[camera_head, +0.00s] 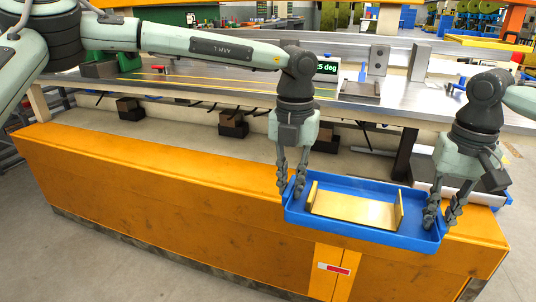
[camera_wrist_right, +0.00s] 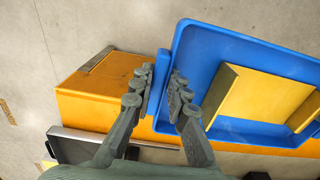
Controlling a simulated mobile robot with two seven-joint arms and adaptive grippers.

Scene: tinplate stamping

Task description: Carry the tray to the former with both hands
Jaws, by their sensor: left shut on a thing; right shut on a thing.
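The blue tray (camera_head: 360,234) is over the orange cabinet's top at the right of the head view. A yellow bent sheet piece with upturned ends (camera_head: 352,208) lies inside it. My left gripper (camera_head: 291,192) is shut on the tray's left wall. My right gripper (camera_head: 440,218) is shut on the right wall. In the right wrist view, the right fingers (camera_wrist_right: 163,88) straddle the wall of the tray (camera_wrist_right: 205,45). A device on the bench behind shows a green "deg" display (camera_head: 327,67); I cannot tell whether it is the former.
A long orange cabinet (camera_head: 150,190) runs across the front, its top clear left of the tray. Behind it stands a metal workbench (camera_head: 225,82) with a long rail and upright brackets (camera_head: 378,60). Small dark boxes (camera_head: 233,123) sit below the bench.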

